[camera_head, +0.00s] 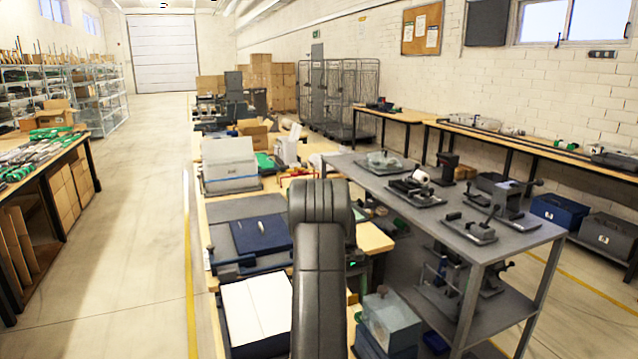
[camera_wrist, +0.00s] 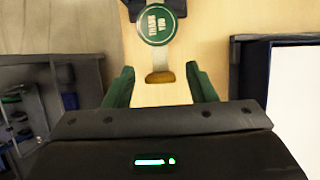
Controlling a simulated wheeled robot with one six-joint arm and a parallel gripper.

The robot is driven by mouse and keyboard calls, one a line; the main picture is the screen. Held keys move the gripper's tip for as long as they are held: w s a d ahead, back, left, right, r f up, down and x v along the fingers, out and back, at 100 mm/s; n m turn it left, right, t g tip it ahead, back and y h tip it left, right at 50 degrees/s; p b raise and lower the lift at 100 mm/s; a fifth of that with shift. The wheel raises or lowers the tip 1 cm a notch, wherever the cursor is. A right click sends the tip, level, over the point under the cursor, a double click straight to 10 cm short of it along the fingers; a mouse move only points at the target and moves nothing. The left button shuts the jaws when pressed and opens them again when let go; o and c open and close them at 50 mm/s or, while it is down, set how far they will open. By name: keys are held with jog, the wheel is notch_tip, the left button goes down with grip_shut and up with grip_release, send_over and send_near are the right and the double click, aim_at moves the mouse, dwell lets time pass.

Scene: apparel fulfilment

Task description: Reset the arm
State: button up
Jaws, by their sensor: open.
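My gripper (camera_wrist: 161,88) shows in the wrist view with its two green fingers apart and nothing between them. Below the fingers is a light wooden table top (camera_wrist: 205,20). In the head view my dark arm rises in the middle and hides part of the table; the gripper itself is not visible there.
In the head view a grey bench (camera_head: 355,175) with several fixtures stands right of my arm. The floor aisle (camera_head: 140,200) at left is clear.

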jog(key=shift+s+d+f, duration=0.15)
jog(key=shift+s+f, duration=0.1)
jog(key=shift+f, duration=0.15)
jog(key=shift+s+d+r+b, duration=0.1)
jog(key=shift+s+b, duration=0.2)
jog(key=shift+b, duration=0.05)
jog(key=shift+w, duration=0.1)
